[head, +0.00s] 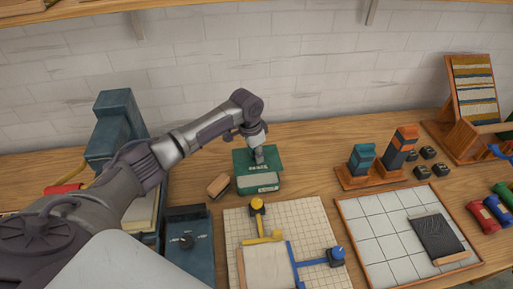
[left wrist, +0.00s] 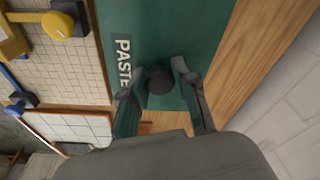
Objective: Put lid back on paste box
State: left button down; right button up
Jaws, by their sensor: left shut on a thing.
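The green lid (head: 241,158) carries a label, which reads PASTE in the left wrist view, and a dark round knob (left wrist: 160,80). My left gripper (head: 259,157) reaches down from above with its fingers on both sides of the knob, shut on it. The fingers also show in the left wrist view (left wrist: 157,86). The green paste box (head: 245,186) stands on the bench directly under the lid, with a pale label on its front. The lid hides the box's opening, and I cannot tell whether lid and rim touch. My right gripper is out of view.
A small wooden block (head: 218,186) lies close left of the box. A gridded board (head: 310,216) with yellow and blue clamps is in front. A blue-grey device (head: 188,241) stands front left. Orange and teal blocks on a wooden stand (head: 370,179) are to the right. The wall is behind.

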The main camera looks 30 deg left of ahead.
aim_at(256, 164)
pick_arm(q)
jog(key=shift+s+d+f+b, duration=0.1)
jog(key=shift+s+f+b, duration=0.05)
jog(key=shift+f+b, duration=0.35)
jog(key=shift+s+d+f+b, duration=0.1)
jog(key=shift+f+b, duration=0.3)
jog(key=shift+b, duration=0.1)
jog(key=f+b, duration=0.2)
jog(key=shift+w+a+f+b, duration=0.15)
jog(key=shift+w+f+b, duration=0.05)
jog(key=shift+b, duration=0.1)
jog(key=shift+f, duration=0.15)
jog(key=shift+s+f, duration=0.1)
jog(key=shift+f, duration=0.65)
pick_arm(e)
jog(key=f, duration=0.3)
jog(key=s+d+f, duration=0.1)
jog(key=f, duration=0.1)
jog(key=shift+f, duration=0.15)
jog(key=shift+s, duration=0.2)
pick_arm(q)
jog(key=shift+p, duration=0.7)
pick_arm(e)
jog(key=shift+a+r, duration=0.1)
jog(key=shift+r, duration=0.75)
pick_arm(q)
jog(key=shift+f, duration=0.15)
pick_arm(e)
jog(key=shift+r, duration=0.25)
